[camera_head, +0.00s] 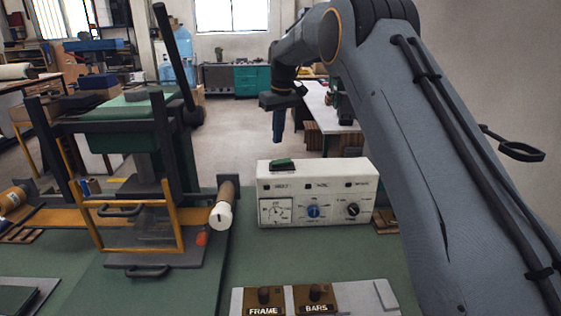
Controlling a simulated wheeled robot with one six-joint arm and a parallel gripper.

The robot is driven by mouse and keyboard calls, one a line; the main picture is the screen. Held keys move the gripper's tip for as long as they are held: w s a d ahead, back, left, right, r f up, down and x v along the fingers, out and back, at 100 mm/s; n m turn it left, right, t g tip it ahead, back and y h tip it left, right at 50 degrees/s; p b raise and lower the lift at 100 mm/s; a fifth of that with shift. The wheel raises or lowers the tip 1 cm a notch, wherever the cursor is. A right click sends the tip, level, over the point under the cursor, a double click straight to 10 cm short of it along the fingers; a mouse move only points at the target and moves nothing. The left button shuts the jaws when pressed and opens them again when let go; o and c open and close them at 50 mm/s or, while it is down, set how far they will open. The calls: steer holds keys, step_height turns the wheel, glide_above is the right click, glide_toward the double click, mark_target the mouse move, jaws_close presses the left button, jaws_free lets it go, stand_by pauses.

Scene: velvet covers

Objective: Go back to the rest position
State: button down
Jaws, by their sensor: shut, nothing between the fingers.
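My arm comes in from the right and arches over the workbench. My gripper (279,138) hangs at its end, pointing down, with its fingers shut and nothing visible in them. It appears above and behind the white control box (318,187), apart from it. The box has a green rocker switch on top and a row of dials on its front. The gripper looks small, so its exact height above the bench is hard to tell.
A dark press with a green block (120,134) and a yellow frame (132,250) stands at left. A white-ended roll (221,215) lies beside it. Brown blocks marked FRAME (264,298) and BARS (315,298) sit at the front edge. Green bench surface (290,258) is clear between.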

steer(key=s+d+f+m+b, duration=0.1)
steer(key=s+d+f, duration=0.4)
steer(key=s, duration=0.9)
steer(key=s+d+f+m+b, duration=0.1)
steer(key=s+d+f+m, duration=0.2)
steer(key=s, duration=1.1)
steer(key=s+d+f+m+b, duration=0.2)
steer(key=s+d+f, duration=0.5)
steer(key=s, duration=0.7)
steer(key=shift+d+f+h, duration=0.35)
steer(key=shift+h, duration=0.05)
